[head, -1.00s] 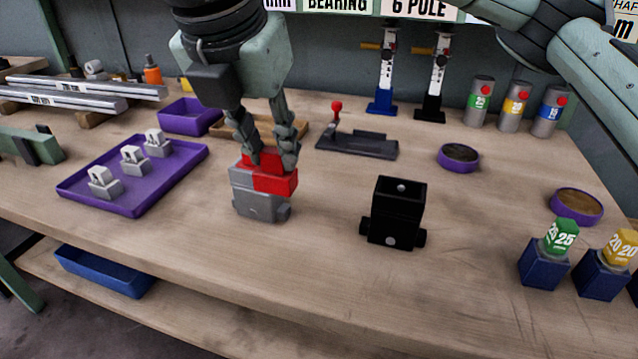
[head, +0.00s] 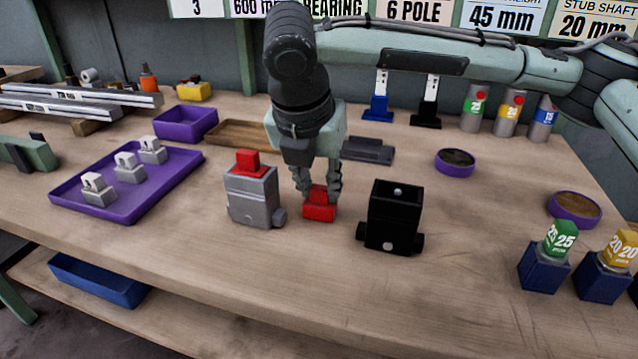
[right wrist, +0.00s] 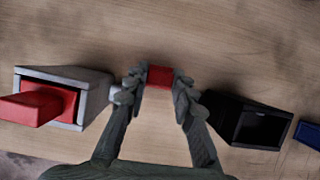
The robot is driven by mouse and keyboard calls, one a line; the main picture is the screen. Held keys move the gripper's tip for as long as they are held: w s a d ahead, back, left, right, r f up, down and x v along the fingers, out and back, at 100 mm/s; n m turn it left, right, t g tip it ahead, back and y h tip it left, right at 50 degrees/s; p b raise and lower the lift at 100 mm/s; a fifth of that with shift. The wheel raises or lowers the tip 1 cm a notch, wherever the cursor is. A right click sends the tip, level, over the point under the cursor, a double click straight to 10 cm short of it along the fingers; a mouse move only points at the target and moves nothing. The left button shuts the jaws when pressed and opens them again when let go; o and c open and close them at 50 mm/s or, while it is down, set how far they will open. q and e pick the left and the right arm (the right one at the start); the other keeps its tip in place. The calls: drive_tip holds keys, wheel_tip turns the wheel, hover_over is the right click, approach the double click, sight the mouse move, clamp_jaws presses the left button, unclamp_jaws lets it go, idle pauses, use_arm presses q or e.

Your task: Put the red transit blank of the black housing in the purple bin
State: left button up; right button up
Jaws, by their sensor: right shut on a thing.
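My right gripper (head: 317,188) is shut on a red block (head: 319,206), low over the bench between the two housings. I cannot tell whether the block touches the wood. It also shows between the fingertips in the right wrist view (right wrist: 160,76). The black housing (head: 392,220) stands upright to the right, and its opening looks dark with no red in it in the wrist view (right wrist: 262,127). The grey housing (head: 252,198) stands to the left, with another red blank (head: 248,164) sticking out of its top. The purple bin (head: 187,124) is at the back left. My left gripper is out of view.
A purple tray (head: 124,209) with grey pieces lies at the left. A wooden tray (head: 238,136) and a dark fixture (head: 368,151) lie behind my gripper. Round purple-rimmed dishes (head: 455,163) and blue-based blocks (head: 543,267) are at the right. The front bench is clear.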

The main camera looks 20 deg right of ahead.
drive_tip(key=shift+f, duration=0.1)
drive_tip(key=o, duration=0.9)
